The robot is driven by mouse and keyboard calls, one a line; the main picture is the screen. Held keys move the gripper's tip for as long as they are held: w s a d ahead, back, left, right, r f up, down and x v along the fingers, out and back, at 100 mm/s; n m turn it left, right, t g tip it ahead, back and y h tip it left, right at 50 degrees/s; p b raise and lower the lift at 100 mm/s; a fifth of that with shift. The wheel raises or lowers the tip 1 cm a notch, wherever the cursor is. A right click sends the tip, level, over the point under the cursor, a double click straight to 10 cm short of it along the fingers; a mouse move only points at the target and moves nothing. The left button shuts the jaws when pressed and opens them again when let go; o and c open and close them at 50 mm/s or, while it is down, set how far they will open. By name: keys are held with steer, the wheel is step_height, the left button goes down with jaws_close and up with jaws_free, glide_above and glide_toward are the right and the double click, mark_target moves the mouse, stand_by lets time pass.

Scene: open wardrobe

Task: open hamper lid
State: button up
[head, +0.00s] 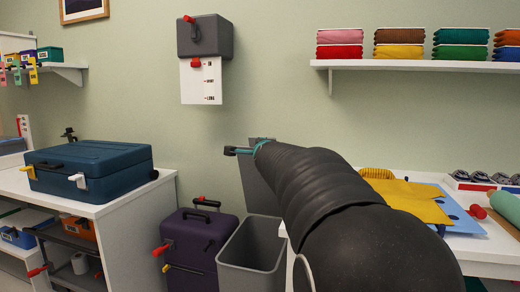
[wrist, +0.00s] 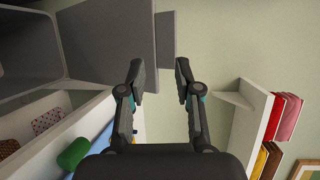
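The grey hamper (head: 238,272) stands on the floor between the purple suitcase and the right-hand table. Its top is open and its inside shows. Its grey lid (head: 258,190) stands upright at the back, near the wall, partly hidden behind my arm. In the wrist view the hamper's open inside (wrist: 28,50) is at upper left, with the raised lid (wrist: 108,45) beside it. My gripper (head: 230,151) is at the lid's upper edge in the head view; I cannot tell if they touch. In the wrist view my gripper (wrist: 160,72) has its fingers apart with nothing between them.
The purple suitcase (head: 192,240) stands left of the hamper. A blue case (head: 92,168) lies on the white counter. The right table holds yellow cloth (head: 415,200). A wall shelf (head: 420,66) bears folded towels. A grey box (head: 205,37) hangs on the wall.

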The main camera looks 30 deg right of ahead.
steer(key=shift+v, duration=2.2)
